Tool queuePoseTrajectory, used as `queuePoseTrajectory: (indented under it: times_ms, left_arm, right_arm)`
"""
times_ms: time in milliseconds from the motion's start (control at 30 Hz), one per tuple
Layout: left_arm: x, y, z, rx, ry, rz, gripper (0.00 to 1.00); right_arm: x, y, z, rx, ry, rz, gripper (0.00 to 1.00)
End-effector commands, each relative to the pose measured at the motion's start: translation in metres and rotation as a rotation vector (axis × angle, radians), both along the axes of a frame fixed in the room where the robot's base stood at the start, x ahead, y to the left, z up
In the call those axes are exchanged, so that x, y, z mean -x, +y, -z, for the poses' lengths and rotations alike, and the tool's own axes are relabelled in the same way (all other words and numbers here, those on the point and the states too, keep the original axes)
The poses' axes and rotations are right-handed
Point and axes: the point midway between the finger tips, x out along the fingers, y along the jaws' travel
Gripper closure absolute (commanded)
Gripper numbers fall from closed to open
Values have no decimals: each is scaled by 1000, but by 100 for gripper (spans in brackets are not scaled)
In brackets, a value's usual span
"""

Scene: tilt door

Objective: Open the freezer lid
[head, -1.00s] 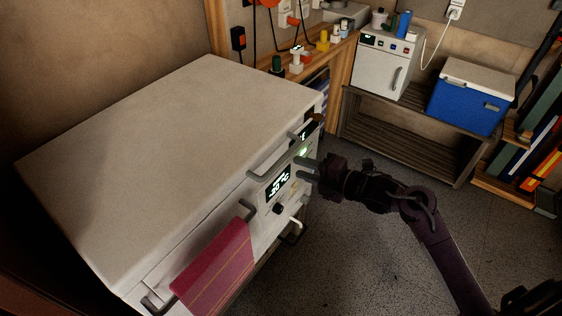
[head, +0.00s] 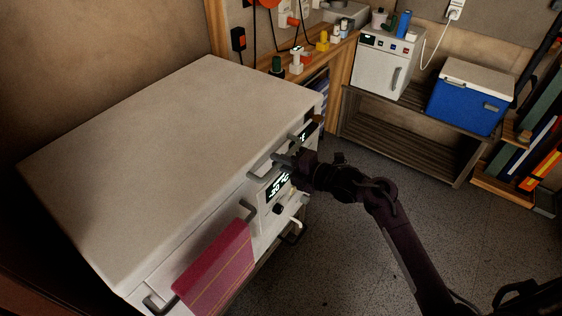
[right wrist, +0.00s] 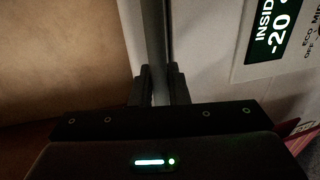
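The freezer is a large white chest with a flat white lid (head: 170,165), which lies down. Grey handles run along its front; the lid handle (head: 258,172) is beside a lit display reading about -20 °C (head: 279,187). My left gripper is not in view.
A red towel (head: 215,268) hangs on a lower front handle. A wooden shelf holds a small white appliance (head: 388,65) and a blue cooler (head: 468,97) at the back right. The grey floor (head: 345,245) in front is clear.

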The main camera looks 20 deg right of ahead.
Motion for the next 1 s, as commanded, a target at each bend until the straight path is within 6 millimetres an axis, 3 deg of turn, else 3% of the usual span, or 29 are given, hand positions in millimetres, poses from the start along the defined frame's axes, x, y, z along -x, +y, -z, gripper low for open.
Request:
queuePoseTrajectory:
  times_ms: [100,367,567,767,1000]
  left_arm:
    - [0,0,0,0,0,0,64]
    - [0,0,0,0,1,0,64]
    - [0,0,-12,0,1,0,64]
    - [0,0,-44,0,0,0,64]
    - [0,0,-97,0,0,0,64]
  right_arm:
    - [0,0,0,1,1,0,100]
    - [0,0,0,1,1,0,100]
    - [0,-1,-15,13,12,-1,100]
    - [-3,0,-59,52,57,0,100]
    - [-16,8,-138,86,102,0,100]
